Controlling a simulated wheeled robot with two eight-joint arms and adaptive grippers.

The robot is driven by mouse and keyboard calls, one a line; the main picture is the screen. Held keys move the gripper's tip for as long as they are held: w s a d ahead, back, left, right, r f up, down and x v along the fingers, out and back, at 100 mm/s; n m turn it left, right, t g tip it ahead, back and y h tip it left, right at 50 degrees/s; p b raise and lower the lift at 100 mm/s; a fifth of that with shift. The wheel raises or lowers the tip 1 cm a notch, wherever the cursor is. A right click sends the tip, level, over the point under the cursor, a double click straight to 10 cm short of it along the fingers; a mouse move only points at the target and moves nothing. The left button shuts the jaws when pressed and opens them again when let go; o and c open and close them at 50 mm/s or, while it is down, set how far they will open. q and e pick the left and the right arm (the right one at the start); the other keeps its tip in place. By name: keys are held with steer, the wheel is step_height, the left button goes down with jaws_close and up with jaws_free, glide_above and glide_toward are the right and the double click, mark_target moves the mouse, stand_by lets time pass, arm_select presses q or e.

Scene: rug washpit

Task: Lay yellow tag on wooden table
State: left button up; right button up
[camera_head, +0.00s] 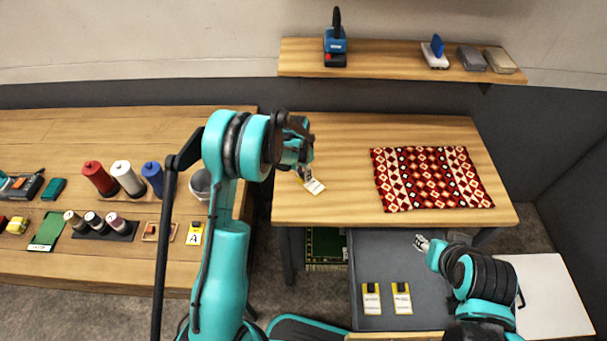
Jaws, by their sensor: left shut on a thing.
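A white tag with a yellow edge (315,187) hangs at the fingertips of my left gripper (306,174), over the left part of the wooden table (340,135). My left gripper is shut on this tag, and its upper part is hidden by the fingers. I cannot tell whether the tag touches the tabletop. My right gripper (420,242) is beyond the table's front edge, above a grey surface; its fingers are too small to tell open from shut.
A red patterned rug (430,178) covers the table's right part. Two yellow-and-white tags (371,299) (402,298) lie on the grey surface (385,268). The left bench (60,130) holds thread spools (127,178), a grey cup (201,184) and a tag marked A (194,234). A shelf (390,58) is behind.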

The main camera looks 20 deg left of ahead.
arm_select(q)
steer(key=o, duration=0.5)
steer(key=shift+f, duration=0.1)
steer(key=shift+c, duration=0.2)
steer(key=o, duration=0.4)
steer(key=shift+c, duration=0.2)
